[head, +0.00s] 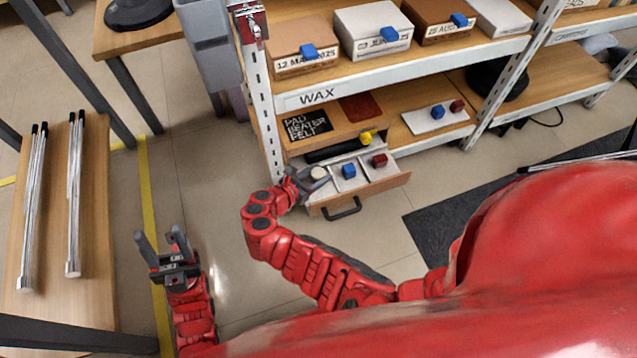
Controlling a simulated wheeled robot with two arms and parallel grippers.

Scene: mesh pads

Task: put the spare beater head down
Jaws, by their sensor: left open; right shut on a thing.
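My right gripper (308,183) is at the left end of an open drawer (388,184) in the shelf unit, shut on a small pale round-topped thing, seemingly the spare beater head (318,173). Its lower part is hidden by the fingers, and I cannot tell whether it touches the drawer floor. In the drawer to its right are a blue piece (348,170) and a dark red piece (379,160) on white pads. My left gripper (163,243) is open and empty over the floor at the lower left.
Above the drawer, a shelf holds a black "PAD BEATER FELT" card (306,124) and a yellow piece (367,137). The top shelf holds several boxes with blue pieces. A wooden table (55,250) with metal rods stands at the left. Tiled floor is clear between.

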